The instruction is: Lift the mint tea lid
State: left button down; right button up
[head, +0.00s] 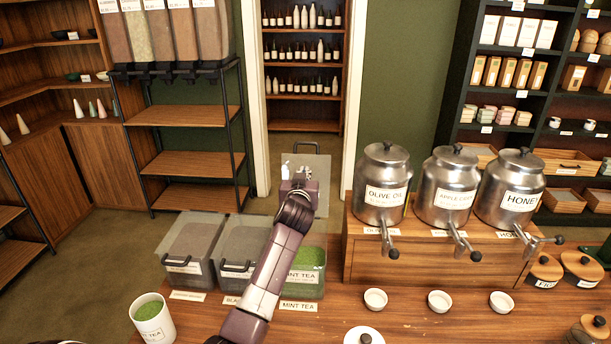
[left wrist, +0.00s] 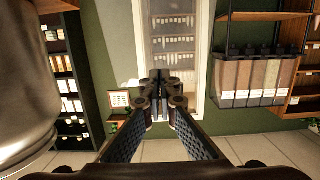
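The mint tea bin (head: 305,283) stands open on the counter with green contents in it. A translucent grey lid panel (head: 322,195) with a dark handle (head: 316,147) at its top stands upright behind this bin. My left gripper (head: 297,170) is in front of the lid panel, below its handle; whether they touch is unclear. In the left wrist view its fingers (left wrist: 163,88) come together at the tips, and nothing clear shows between them. My left arm covers part of the bin's left side. My right gripper is not in view.
Two lidded grey bins (head: 190,250) stand left of the mint tea bin. A white mint tea cup (head: 152,322) is at front left. Steel pots (head: 383,180) stand on a wooden box (head: 420,258) at right, with small white bowls (head: 376,299) before it.

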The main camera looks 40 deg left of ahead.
pick_arm(q)
jog(key=f+p+v, duration=0.1)
jog(key=p+v, duration=0.3)
jog(key=v, duration=0.6)
jog(key=shift+f, duration=0.25)
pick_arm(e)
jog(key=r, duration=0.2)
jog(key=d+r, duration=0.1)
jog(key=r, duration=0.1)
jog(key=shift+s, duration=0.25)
pick_arm(q)
jog(key=shift+s, duration=0.1)
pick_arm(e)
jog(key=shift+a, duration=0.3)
pick_arm(q)
jog(key=shift+f, duration=0.1)
